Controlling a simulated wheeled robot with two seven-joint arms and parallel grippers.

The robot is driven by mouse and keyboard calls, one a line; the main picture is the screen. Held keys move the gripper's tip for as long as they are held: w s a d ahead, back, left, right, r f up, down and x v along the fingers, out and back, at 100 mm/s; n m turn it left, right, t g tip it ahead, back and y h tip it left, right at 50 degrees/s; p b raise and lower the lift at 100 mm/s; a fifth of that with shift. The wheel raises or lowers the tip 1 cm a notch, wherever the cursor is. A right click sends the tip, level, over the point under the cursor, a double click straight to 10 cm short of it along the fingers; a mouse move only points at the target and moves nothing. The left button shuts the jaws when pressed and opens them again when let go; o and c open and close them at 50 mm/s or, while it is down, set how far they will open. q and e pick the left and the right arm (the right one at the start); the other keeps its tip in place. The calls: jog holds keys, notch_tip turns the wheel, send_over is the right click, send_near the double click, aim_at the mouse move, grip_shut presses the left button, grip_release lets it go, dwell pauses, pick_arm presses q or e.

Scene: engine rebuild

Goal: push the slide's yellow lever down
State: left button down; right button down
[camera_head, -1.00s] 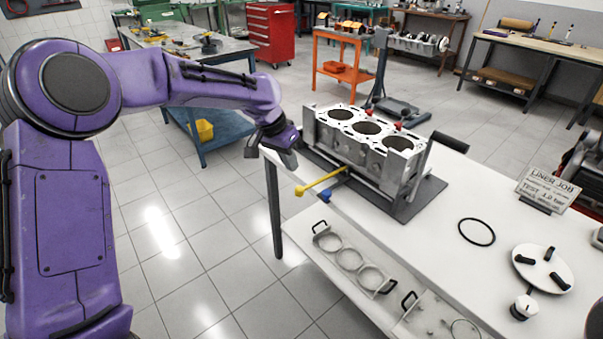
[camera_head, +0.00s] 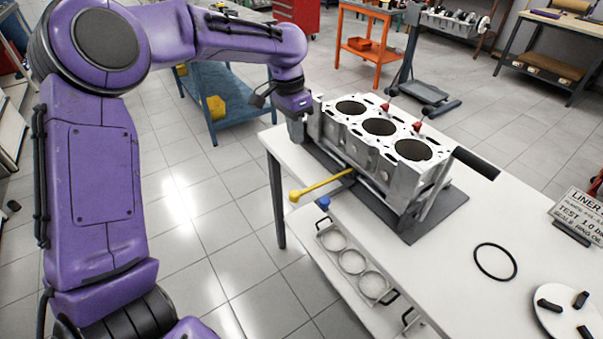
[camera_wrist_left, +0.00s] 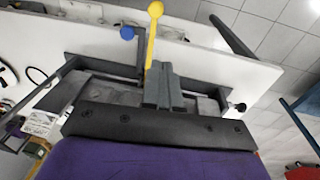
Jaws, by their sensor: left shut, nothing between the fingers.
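The yellow lever (camera_head: 320,186) is a thin rod with a ball end. It sticks out past the table's edge from the fixture under the grey engine block (camera_head: 341,133) and looks roughly level. My left gripper (camera_head: 298,138) is shut and empty, pointing down at the block's left end, behind the lever in the head view. In the left wrist view the shut fingers (camera_wrist_left: 163,84) overlap the lower part of the lever (camera_wrist_left: 151,38); I cannot tell whether they touch. A blue knob (camera_head: 323,202) sits beside the lever. My right gripper is not in view.
The white table (camera_head: 450,270) carries a black ring (camera_head: 495,262), a white disc (camera_head: 572,308) with black grips and a sign (camera_head: 582,213). A lower shelf holds a plate with rings (camera_head: 352,262).

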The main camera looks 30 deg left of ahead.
pick_arm(q)
jog(key=s+f, duration=0.1)
jog(key=f, duration=0.3)
jog(key=d+f, duration=0.1)
jog(key=f, duration=0.3)
jog(key=s+f, duration=0.1)
jog(key=f, duration=0.4)
jog(key=shift+s+d, duration=0.3)
jog(key=shift+s, duration=0.05)
